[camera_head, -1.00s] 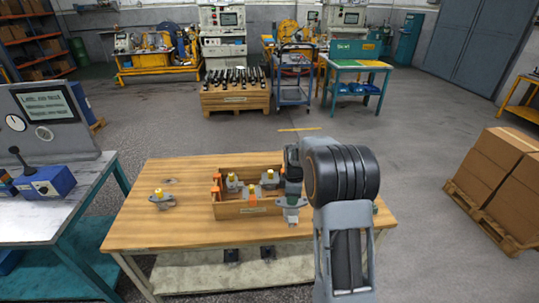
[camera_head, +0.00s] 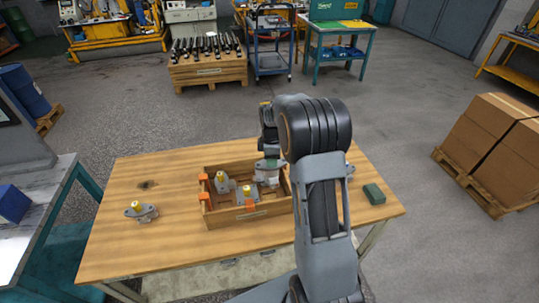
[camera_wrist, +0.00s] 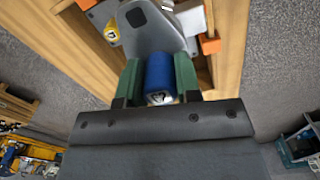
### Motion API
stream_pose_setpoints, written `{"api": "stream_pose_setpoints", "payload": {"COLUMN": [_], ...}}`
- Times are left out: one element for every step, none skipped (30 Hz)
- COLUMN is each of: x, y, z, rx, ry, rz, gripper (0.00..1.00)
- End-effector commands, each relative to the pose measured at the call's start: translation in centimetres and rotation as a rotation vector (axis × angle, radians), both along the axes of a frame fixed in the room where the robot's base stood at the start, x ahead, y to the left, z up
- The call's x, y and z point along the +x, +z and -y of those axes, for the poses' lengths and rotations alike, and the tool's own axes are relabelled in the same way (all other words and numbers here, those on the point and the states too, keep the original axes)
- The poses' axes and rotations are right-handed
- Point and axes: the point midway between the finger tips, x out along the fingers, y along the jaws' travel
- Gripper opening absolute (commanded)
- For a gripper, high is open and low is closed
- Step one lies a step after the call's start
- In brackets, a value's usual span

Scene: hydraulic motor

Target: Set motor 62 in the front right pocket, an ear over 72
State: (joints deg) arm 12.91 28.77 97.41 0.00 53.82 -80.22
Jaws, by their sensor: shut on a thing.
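My gripper (camera_wrist: 158,80) is shut on a grey motor (camera_wrist: 152,38) by its blue cylinder (camera_wrist: 158,70), between green finger pads. In the head view my gripper (camera_head: 269,153) and the held motor (camera_head: 268,172) are over the right part of a wooden crate (camera_head: 225,221). My arm hides part of that side. Two yellow-capped motors (camera_head: 221,181) (camera_head: 245,192) stand in the crate; a yellow cap (camera_wrist: 112,32) shows in the wrist view. Whether the held motor touches the crate is unclear. The numbers are not readable with certainty.
Orange blocks (camera_head: 203,177) sit on the crate's left wall and front. Another yellow-capped motor (camera_head: 141,211) lies on the table (camera_head: 160,255) at left. A green block (camera_head: 374,193) lies at right. The table's left front is clear.

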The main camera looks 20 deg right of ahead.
Motion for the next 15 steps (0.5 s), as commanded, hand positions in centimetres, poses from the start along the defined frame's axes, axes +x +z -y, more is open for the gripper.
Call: {"api": "stream_pose_setpoints", "payload": {"x": [0.1,0.1,0.1,0.1,0.1,0.1,0.1,0.1,0.1,0.1,0.1,0.1,0.1,0.1,0.1], "y": [0.0,0.0,-0.1,-0.2,-0.3,-0.5,-0.6,-0.7,-0.9,-1.0,-1.2,-1.4,-1.5,-1.7,-1.9], "z": [-0.1,-0.1,-0.2,-0.2,-0.2,-0.3,-0.3,-0.3,-0.3,-0.2,-0.2,-0.2,-0.2,-0.2,-0.1], "rx": [0.000,0.000,0.000,0.000,0.000,0.000,0.000,0.000,0.000,0.000,-0.001,-0.001,-0.001,-0.001,-0.001], "ry": [0.001,0.002,0.003,0.004,0.004,0.005,0.005,0.005,0.004,0.004,0.004,0.003,0.003,0.003,0.002], "rz": [0.003,0.003,0.003,0.003,0.003,0.003,0.003,0.003,0.003,0.003,0.003,0.003,0.003,0.003,0.003], "gripper": [0.00,0.00,0.00,0.00,0.00,0.00,0.00,0.00,0.00,0.00,0.00,0.00,0.00,0.00,0.00]}}
